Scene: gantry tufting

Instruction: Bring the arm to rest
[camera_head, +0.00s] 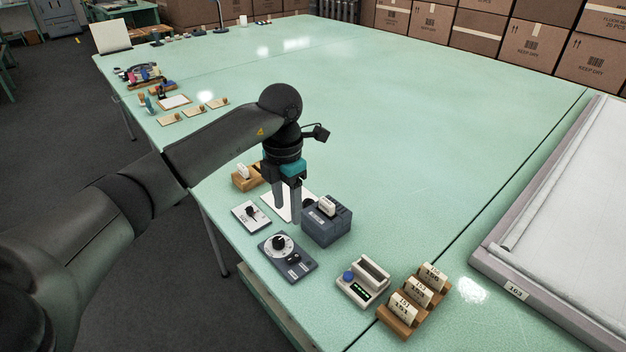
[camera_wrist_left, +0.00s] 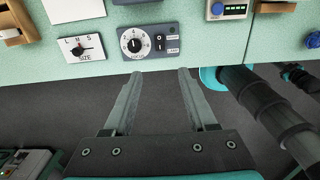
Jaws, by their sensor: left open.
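My left arm comes in from the left in the head view. My left gripper (camera_head: 287,208) points down over the near part of the green table (camera_head: 400,130). It is open, with nothing between its fingers. From the head it appears in front of a white sheet (camera_head: 303,203), beside a dark grey box (camera_head: 327,226). In the left wrist view the two fingers (camera_wrist_left: 158,75) stand apart, with dark floor seen between them and the table edge beyond their tips. My right gripper is not in view.
Near the gripper lie a size switch plate (camera_head: 250,216), a dial panel (camera_head: 287,256) and a wooden block (camera_head: 246,178). A counter device (camera_head: 363,283) and a wooden rack of numbered cards (camera_head: 413,305) lie nearer the front. The table's middle is clear. Cartons (camera_head: 530,50) stand behind.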

